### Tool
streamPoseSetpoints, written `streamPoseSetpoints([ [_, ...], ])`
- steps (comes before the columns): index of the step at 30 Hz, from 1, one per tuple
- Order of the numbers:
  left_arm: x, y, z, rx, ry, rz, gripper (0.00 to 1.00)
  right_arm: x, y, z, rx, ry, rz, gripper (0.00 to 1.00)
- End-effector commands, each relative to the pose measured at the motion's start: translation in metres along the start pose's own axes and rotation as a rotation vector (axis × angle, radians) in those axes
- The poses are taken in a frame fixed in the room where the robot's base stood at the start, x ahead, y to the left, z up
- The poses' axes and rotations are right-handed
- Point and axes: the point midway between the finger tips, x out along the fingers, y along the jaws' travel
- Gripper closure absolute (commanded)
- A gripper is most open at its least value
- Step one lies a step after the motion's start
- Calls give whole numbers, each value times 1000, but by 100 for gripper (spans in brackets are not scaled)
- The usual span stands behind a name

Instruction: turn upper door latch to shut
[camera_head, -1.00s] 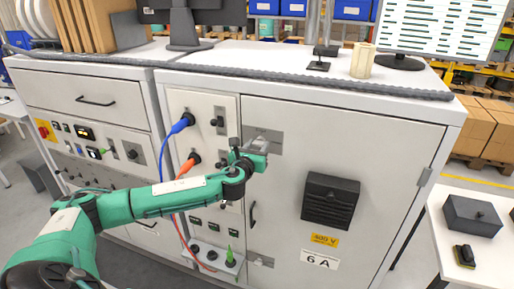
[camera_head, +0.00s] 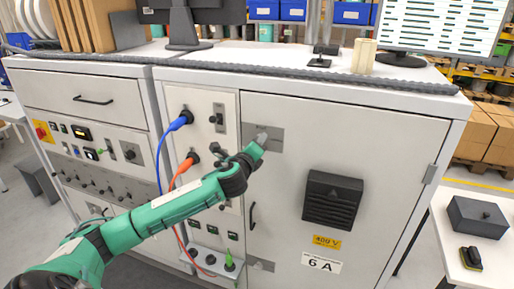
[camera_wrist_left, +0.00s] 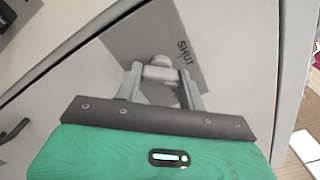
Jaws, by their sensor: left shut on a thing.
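The upper door latch sits on a grey plate (camera_head: 275,145) at the upper left of the white cabinet door (camera_head: 290,185). My left gripper (camera_head: 262,136) is at this plate, its arm reaching up from the lower left. In the left wrist view its two fingers (camera_wrist_left: 160,88) are shut on the grey latch knob (camera_wrist_left: 158,72). The word SHUT (camera_wrist_left: 184,52) is printed on the plate just right of the knob. The fingers hide part of the latch, so its exact angle is hard to tell. My right gripper is not in view.
A lower latch plate (camera_head: 262,265) and a black door handle (camera_head: 252,216) are below. A blue cable (camera_head: 176,124) and an orange cable (camera_head: 186,166) hang from the panel beside my arm. A black vent box (camera_head: 333,200) stands out from the door.

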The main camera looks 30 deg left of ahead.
Motion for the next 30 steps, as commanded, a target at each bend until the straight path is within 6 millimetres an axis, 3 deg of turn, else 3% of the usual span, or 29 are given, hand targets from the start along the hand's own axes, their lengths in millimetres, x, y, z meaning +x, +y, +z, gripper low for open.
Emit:
streamPoseSetpoints([
  [15,0,1,-1,-459,-1,1,83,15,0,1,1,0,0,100],
  [30,0,0,0,-670,-1,0,83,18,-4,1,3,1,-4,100],
])
